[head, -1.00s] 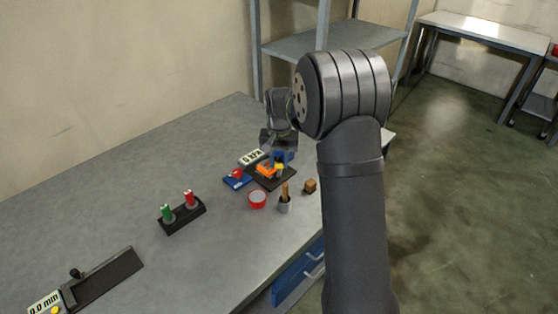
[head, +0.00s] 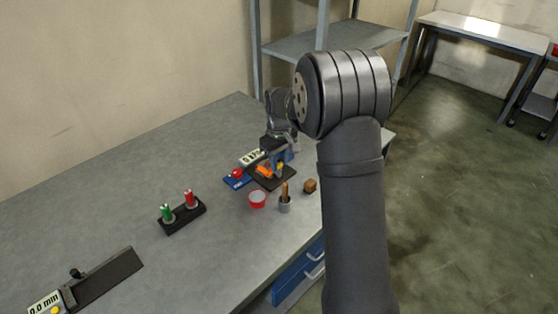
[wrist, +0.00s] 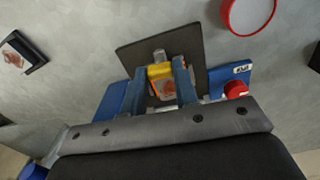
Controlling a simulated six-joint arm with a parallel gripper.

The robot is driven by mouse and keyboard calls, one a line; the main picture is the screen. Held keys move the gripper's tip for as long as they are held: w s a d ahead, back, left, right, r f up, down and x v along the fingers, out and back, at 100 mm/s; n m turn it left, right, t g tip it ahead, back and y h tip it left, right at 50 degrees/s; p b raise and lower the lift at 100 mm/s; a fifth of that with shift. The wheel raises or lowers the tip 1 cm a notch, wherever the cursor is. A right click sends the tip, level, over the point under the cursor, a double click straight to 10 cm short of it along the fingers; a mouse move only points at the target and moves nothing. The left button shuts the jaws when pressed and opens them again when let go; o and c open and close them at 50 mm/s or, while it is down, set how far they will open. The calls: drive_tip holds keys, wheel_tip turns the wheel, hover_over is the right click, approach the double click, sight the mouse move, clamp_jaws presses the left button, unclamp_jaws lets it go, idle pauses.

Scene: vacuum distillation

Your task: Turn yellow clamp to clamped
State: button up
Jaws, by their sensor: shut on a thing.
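The yellow clamp (wrist: 160,71) stands over a dark base plate (wrist: 132,56), and a little orange shows beside it. In the head view the yellow part (head: 280,166) and the orange part (head: 264,170) sit on the dark plate at the bench's right part. My gripper (wrist: 157,80) reaches over the plate, its two blue fingers on either side of the yellow clamp and shut on it. In the head view my gripper (head: 281,158) partly hides the clamp. I cannot tell the clamp's exact angle.
A blue box with a red knob (head: 237,174) and a display (head: 251,157) stand left of the plate. A red-rimmed dish (head: 257,200), a grey cup with a brown stick (head: 285,203) and a brown block (head: 310,186) stand in front.

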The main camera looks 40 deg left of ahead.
sight(279, 163)
drive_tip(key=shift+o, duration=0.2)
drive_tip(key=shift+n, duration=0.4)
drive_tip(key=o, duration=1)
drive_tip(key=shift+c, duration=0.2)
wheel_tip(279, 163, up, 18)
drive_tip(key=shift+f, duration=0.25)
drive_tip(key=shift+f, duration=0.15)
wheel_tip(279, 163, down, 17)
drive_tip(key=shift+f, duration=0.1)
idle(0.4)
